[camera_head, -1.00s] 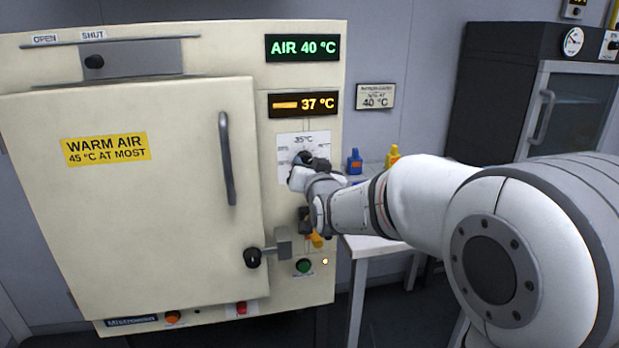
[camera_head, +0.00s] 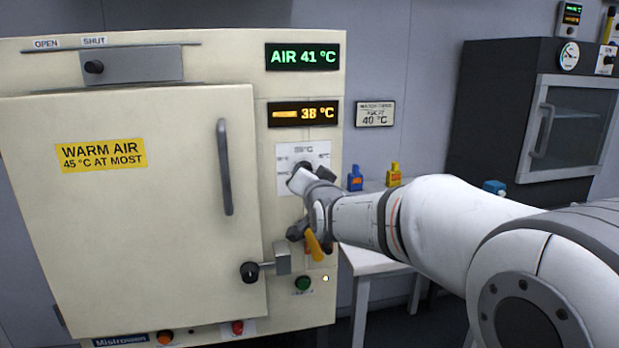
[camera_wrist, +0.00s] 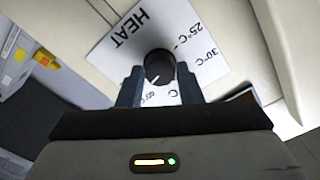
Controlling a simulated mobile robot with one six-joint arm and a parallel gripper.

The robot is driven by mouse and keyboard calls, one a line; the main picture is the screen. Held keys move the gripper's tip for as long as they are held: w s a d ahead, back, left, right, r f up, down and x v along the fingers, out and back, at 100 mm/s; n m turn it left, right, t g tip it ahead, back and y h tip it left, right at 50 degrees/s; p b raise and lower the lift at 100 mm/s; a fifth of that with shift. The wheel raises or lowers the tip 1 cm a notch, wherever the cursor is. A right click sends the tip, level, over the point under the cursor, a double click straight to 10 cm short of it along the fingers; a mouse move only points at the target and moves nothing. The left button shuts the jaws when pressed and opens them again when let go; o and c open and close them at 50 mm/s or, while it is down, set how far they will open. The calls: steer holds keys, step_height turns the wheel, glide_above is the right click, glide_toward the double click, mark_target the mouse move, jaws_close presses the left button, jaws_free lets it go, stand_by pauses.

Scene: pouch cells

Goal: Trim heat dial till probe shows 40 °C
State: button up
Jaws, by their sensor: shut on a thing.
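The heat dial is a dark round knob (camera_wrist: 159,67) on a white scale plate (camera_wrist: 115,35) marked HEAT in the wrist view. My gripper (camera_wrist: 158,85) is shut on the knob, one finger on each side. In the head view my gripper (camera_head: 302,175) covers most of the dial below its scale plate (camera_head: 303,152). The green display (camera_head: 303,56) reads AIR 41 °C. The amber display (camera_head: 303,112) below it, with a small bar symbol, reads 38 °C. A wall sign (camera_head: 375,115) shows 40 °C.
The cream cabinet door (camera_head: 130,220) is closed, with a yellow label (camera_head: 101,154) reading 45 °C at most. A white side table (camera_head: 365,258) holds a blue bottle (camera_head: 355,178) and a yellow bottle (camera_head: 394,175).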

steer(key=o, duration=1)
steer(key=shift+c, duration=0.2)
steer(key=v, duration=0.7)
steer(key=shift+s, duration=0.4)
steer(key=shift+d, duration=0.2)
steer(key=s+d+f+n+g+h+p, duration=0.2)
steer(key=s+d+g+p, duration=0.5)
steer(key=s, duration=0.6)
steer(key=s+d+f+n+g+h+p, duration=0.1)
steer(key=s+d+f+g+h+p, duration=0.2)
steer(key=s+d+g+p, duration=0.4)
steer(key=s+d+f, duration=0.1)
steer(key=s+d, duration=0.2)
steer(key=s, duration=0.4)
steer(key=shift+f+n+g+p, duration=0.4)
stand_by(2.4)
